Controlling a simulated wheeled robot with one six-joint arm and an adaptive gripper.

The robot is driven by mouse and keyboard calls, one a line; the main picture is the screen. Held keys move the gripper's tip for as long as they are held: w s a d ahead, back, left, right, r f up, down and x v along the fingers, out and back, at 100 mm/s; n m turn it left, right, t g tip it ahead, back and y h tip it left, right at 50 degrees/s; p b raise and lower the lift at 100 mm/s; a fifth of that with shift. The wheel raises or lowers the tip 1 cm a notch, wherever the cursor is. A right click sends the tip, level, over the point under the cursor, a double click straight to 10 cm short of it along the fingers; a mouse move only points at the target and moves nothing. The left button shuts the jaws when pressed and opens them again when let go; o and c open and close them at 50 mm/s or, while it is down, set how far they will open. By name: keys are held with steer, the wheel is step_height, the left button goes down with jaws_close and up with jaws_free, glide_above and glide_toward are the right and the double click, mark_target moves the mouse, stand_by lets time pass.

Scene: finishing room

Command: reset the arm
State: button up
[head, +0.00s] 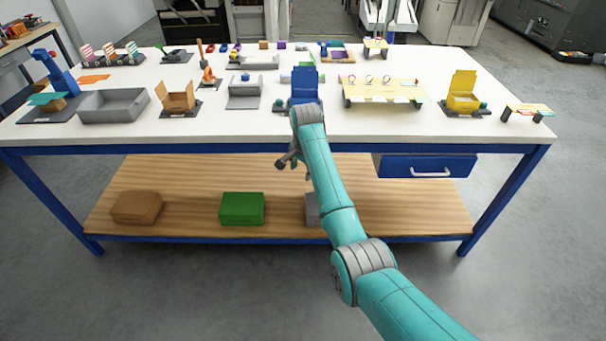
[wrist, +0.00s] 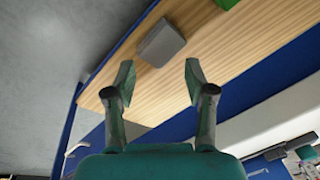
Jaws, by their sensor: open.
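My arm reaches forward from the lower right of the head view to the front edge of the table. My gripper (head: 291,160) hangs just in front of the table's front edge, partly hidden behind the arm. In the wrist view my gripper (wrist: 158,82) has its two fingers wide apart with nothing between them. Beyond the fingertips lies the wooden lower shelf (wrist: 230,50) with a grey box (wrist: 160,43) on it. The gripper touches nothing that I can see.
The white tabletop (head: 220,128) holds many small items, among them a grey tray (head: 113,106), a blue box (head: 305,85) and a yellow box (head: 462,92). A blue drawer (head: 428,166) is shut at the right. A brown box (head: 136,207) and a green box (head: 242,208) stand on the shelf.

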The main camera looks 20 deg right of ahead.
steer(key=shift+s+f, duration=0.25)
steer(key=shift+f, duration=0.1)
stand_by(0.3)
